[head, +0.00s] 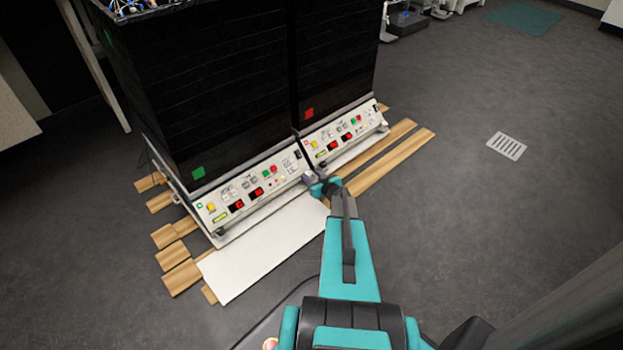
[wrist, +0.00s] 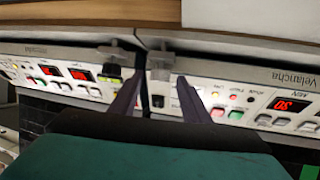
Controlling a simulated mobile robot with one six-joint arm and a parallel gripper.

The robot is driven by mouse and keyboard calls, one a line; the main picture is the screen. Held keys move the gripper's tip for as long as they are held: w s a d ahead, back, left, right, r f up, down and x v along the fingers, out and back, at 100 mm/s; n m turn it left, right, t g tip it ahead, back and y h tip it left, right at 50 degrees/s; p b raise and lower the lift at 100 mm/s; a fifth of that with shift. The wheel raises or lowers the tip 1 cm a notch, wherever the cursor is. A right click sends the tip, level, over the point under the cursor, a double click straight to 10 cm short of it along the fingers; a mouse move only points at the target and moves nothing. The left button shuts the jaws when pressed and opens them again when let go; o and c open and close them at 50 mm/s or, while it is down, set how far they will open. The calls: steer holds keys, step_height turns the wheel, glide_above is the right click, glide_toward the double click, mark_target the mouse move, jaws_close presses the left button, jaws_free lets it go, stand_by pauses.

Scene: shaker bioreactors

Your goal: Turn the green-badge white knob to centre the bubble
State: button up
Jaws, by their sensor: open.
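The green-badge black unit (head: 199,172) stands on the left, with a control panel (head: 252,192) along its lower front. A yellow-green level vial (head: 219,217) shows at the panel's left end; its bubble is too small to make out. My gripper (head: 318,184) is at the panel's lower right corner, by the gap between the two units. In the wrist view, which shows the panels upside down, my gripper (wrist: 159,82) is open, with a pale grey knob (wrist: 159,64) between its fingers. Contact cannot be told. A second grey knob (wrist: 116,55) sits just left of the left finger.
The red-badge unit (head: 338,60) stands close on the right. Wooden slats (head: 395,160) and a white board (head: 262,250) lie on the floor below the units. Open grey floor with a drain grate (head: 507,146) is at right.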

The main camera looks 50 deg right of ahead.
steer(key=shift+w+d+f, duration=0.1)
steer(key=shift+w+f, duration=0.1)
steer(key=shift+w, duration=0.2)
steer(key=c, duration=1)
steer(key=shift+c, duration=0.2)
